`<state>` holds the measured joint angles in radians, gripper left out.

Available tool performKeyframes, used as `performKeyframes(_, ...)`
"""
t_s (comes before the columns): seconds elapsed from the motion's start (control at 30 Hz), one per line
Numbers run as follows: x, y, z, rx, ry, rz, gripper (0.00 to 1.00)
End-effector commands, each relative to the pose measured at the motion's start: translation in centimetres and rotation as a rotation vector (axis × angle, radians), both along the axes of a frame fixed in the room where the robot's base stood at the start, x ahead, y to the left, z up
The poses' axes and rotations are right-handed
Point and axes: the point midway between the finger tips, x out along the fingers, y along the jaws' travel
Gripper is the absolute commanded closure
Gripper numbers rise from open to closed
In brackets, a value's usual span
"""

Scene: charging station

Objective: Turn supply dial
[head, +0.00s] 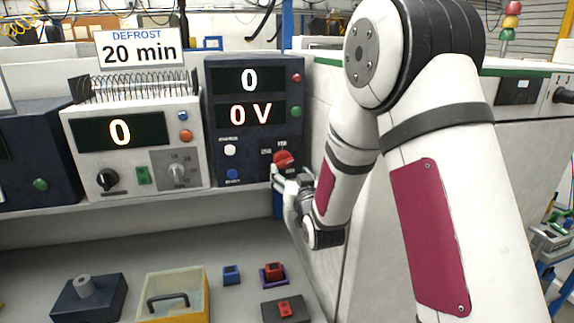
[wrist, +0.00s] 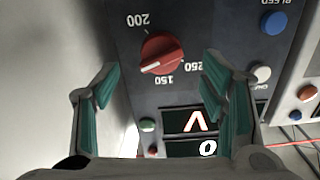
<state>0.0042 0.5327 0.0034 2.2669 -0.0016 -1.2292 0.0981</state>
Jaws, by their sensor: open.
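The supply unit (head: 254,152) is a dark box with two displays, reading "0" and "0 V". Its red supply dial (head: 284,158) is on the lower right of the front. In the wrist view the dial (wrist: 161,53) is a round red knob with a pale pointer mark, with labels 200, 250 and 150 around it. My gripper (head: 279,172) is at the front of the unit, close to the dial. In the wrist view its two teal-padded fingers (wrist: 155,82) are spread apart. The dial shows between and beyond the fingertips, and nothing is between the pads.
A white unit (head: 135,145) reading "0" stands left of the supply unit, under a "DEFROST 20 min" sign (head: 139,48). Below are a yellow-edged box (head: 208,300) and small blue (head: 231,275) and red blocks (head: 274,270). A pale wall (wrist: 60,60) is close beside one finger.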

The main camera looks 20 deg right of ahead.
Motion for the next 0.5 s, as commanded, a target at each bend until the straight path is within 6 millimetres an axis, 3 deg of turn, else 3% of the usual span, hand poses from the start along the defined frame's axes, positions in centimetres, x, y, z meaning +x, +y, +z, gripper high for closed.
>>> performKeyframes(0.2,3.9,0.0,0.0,-0.001,-0.001,0.000,0.34)
performKeyframes(0.5,6.2,0.0,0.0,-0.001,0.001,0.000,0.34)
